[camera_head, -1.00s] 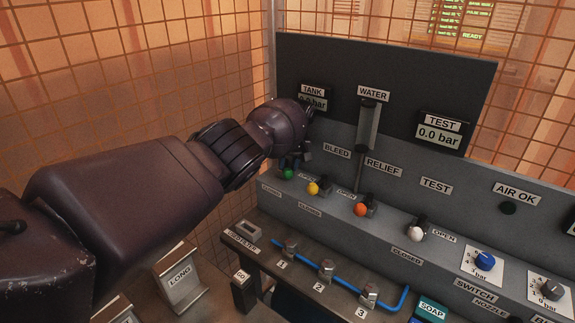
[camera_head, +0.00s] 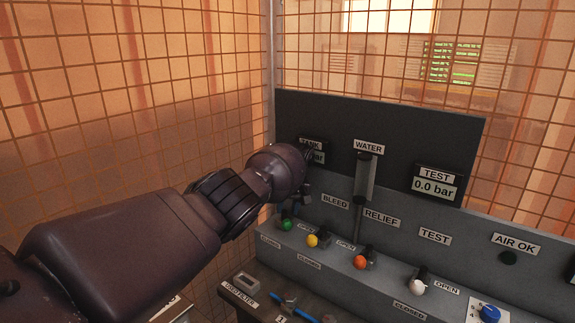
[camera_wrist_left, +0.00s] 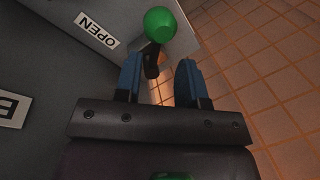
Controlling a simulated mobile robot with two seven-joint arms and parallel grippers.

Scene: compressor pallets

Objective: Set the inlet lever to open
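A lever with a green knob (camera_head: 286,225) is the leftmost in the row on the grey panel; its name label is hidden behind my arm. In the left wrist view the green knob (camera_wrist_left: 160,24) is near an OPEN label (camera_wrist_left: 97,31), and its dark stem shows between the fingertips. My left gripper (camera_wrist_left: 160,82) is open with its two blue fingers apart around the stem's line; I cannot tell whether they touch it. In the head view the left gripper (camera_head: 294,204) is just above the green knob, partly hidden by the wrist. My right gripper is not in view.
Levers with yellow (camera_head: 312,241), orange (camera_head: 360,262) and white (camera_head: 417,287) knobs stand to the right along the same panel. A WATER gauge tube (camera_head: 365,178) rises behind them. A wire mesh fence (camera_head: 130,90) is at the left and back.

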